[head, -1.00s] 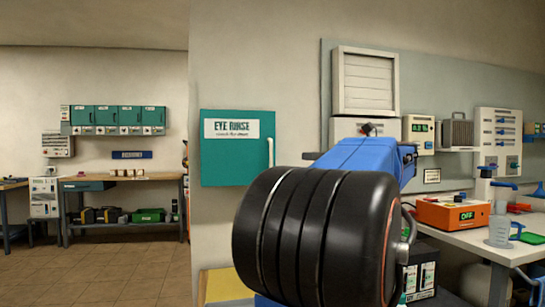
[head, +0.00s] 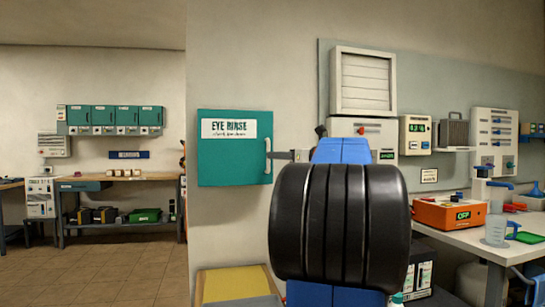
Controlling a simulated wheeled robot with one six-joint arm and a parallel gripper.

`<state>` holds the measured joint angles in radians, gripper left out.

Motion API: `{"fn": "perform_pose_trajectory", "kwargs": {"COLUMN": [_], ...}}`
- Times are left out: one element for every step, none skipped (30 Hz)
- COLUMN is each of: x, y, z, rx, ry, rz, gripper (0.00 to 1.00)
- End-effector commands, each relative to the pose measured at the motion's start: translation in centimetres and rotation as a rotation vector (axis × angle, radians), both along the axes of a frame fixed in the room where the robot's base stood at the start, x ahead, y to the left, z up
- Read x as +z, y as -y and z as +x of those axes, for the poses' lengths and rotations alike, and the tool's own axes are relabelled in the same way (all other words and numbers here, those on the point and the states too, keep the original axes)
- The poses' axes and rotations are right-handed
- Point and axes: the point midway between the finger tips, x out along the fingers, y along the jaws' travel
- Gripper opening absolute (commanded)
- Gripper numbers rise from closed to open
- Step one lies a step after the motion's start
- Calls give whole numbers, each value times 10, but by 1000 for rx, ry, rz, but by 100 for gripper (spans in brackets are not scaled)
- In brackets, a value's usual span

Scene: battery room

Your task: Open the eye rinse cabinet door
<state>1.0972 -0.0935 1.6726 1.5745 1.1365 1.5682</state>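The eye rinse cabinet is a teal wall box with a white "EYE RINSE" label; its door (head: 235,165) is closed flat. A white vertical handle (head: 268,160) is at the door's right edge. My gripper (head: 280,155) shows as a grey piece just right of the handle, its tip at or very near it. My blue and black arm links hide most of the gripper. I cannot tell whether it touches the handle, or whether the fingers are open or shut.
A yellow-topped surface (head: 234,282) stands below the cabinet. At right is a white bench (head: 470,239) with an orange device (head: 450,213) and a jug (head: 496,230). A workbench (head: 125,180) stands far left. The left floor (head: 100,275) is clear.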

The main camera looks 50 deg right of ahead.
Motion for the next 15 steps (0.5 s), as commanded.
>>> {"fn": "perform_pose_trajectory", "kwargs": {"x": [0, 0, 0, 0, 0, 0, 0, 0, 0, 0, 0, 0, 0, 0, 0], "y": [-1, -1, -1, -2, -2, -2, -2, -2, -2, -2, -2, -2, -1, -1, -1], "z": [8, 12, 16, 19, 22, 25, 27, 28, 30, 31, 31, 32, 32, 32, 32], "rx": [2, 2, 2, 2, 2, 1, 1, 1, 1, 0, 0, 0, 0, 0, 0], "ry": [0, 0, 0, 0, 0, 0, 0, 0, 0, 0, 0, 0, 0, 0, 0], "rz": [0, 0, 0, 0, 0, 0, 0, 0, 0, 0, 0, 0, 0, 0, 0], "gripper": [30, 30, 30, 30, 30, 30, 30, 30, 30, 30, 30, 30, 30, 30, 30]}}
